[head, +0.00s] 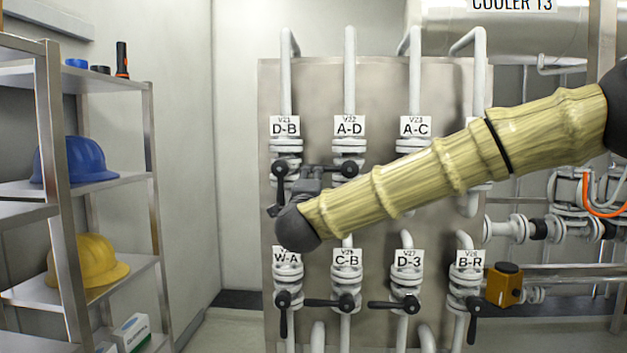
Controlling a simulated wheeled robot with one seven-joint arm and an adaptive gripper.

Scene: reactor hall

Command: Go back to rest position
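My arm, with tan ribbed sleeves, reaches from the right edge across the valve panel (375,85) to a dark wrist joint at the left. My gripper (309,182) is a small grey-black shape above that joint, between the D-B valve (285,147) and the A-D valve (349,147). Its fingers blend with the black handles behind, so I cannot tell whether they are open or touch a handle. The D-B handle (279,170) points down. The A-D handle (347,169) appears to lie sideways to the left. My arm covers the area below the A-C valve (414,147).
Lower valves W-A (287,277), C-B (347,277), D-3 (407,277) and B-R (468,277) line the panel. A metal shelf (125,180) at left holds a blue helmet (78,160) and a yellow helmet (90,262). Pipes crowd the right.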

